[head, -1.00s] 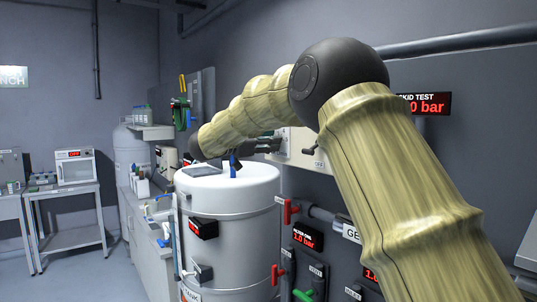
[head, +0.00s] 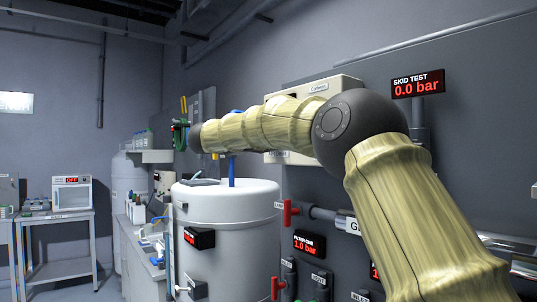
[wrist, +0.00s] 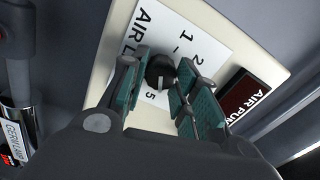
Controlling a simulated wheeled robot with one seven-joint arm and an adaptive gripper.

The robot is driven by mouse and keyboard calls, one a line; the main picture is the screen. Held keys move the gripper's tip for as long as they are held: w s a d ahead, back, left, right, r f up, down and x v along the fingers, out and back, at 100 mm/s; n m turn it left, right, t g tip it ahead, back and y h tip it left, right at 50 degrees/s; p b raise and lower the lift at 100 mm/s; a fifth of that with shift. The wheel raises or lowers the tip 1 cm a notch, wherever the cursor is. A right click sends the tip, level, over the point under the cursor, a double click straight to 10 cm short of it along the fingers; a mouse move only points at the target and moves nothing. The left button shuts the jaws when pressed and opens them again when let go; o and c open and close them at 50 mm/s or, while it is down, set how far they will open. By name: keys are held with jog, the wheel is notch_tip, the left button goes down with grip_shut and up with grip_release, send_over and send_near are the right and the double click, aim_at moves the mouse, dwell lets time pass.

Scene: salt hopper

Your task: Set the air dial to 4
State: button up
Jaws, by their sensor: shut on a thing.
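The air dial (wrist: 160,72) is a black round knob on a white label plate in the wrist view. The numbers 1, 2 and 5 show around it; 3 and 4 are covered by my fingers or cannot be read. A pale mark on the knob points down the picture, toward the 5. My gripper (wrist: 158,92) has its teal-padded fingers on either side of the knob and is shut on it.
A cream panel (wrist: 255,50) carries the plate and a dark red display (wrist: 246,100) right of the dial. In the head view, the white tank (head: 235,230) stands below my forearm. Red-handled pipework (head: 288,214) is right of it. Floor is clear at the lower left.

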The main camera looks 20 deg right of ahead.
jog(key=m+b, duration=0.5)
jog(key=shift+w+d+f, duration=0.15)
jog(key=shift+d+f, duration=0.05)
jog(key=shift+f, duration=0.05)
jog(key=shift+r+m+b, duration=0.15)
jog(key=shift+m+b, duration=0.8)
jog(key=shift+m, duration=0.15)
jog(key=o, duration=1)
jog(key=shift+a, duration=0.1)
jog(key=v, duration=1.2)
